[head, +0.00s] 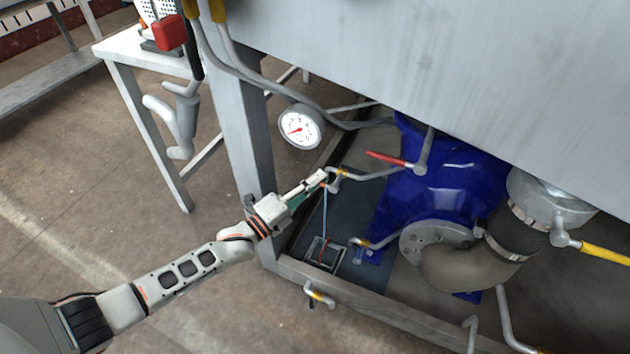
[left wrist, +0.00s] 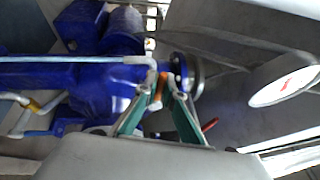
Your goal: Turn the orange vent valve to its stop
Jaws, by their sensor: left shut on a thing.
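The orange vent valve (head: 335,181) is a small orange piece on a thin grey pipe, left of the blue pump body in the head view. In the left wrist view its orange handle (left wrist: 157,94) shows between my green-lined fingers. My left gripper (head: 318,182) reaches in past the frame post and is shut on the orange valve; the fingers hide part of it. In the left wrist view the left gripper (left wrist: 160,88) has its fingertips close around the handle. I cannot tell the valve's exact angle. My right gripper is in neither view.
A round gauge (head: 301,126) hangs above my left gripper. A red lever (head: 388,158) and the blue pump (head: 440,190) are to its right. A grey frame post (head: 248,140) stands close behind the wrist. A yellow handle (head: 604,253) is far right. Open floor lies left.

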